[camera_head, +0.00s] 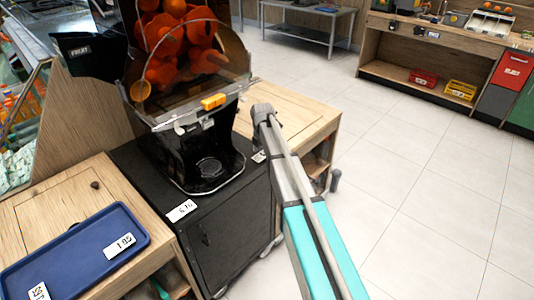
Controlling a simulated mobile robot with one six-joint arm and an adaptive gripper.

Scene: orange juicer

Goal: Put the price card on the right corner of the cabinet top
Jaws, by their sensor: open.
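A black cabinet (226,235) stands at centre left with the orange juicer (190,110) on its top. A small white card (259,156) lies at the right corner of the cabinet top, just below the end of my arm. A white price card (182,210) with printed digits lies near the front left edge of the same top. My gripper (262,122) is at the far end of my arm, above the cabinet's right side and close to the small card. It is open; its fingertips are small and hard to make out.
A blue tray (20,269) with a white price card (120,245) and a coded card (38,291) lies on the wooden counter at left. A wooden cabinet (285,105) stands behind the black one. Open tiled floor (420,200) is to the right.

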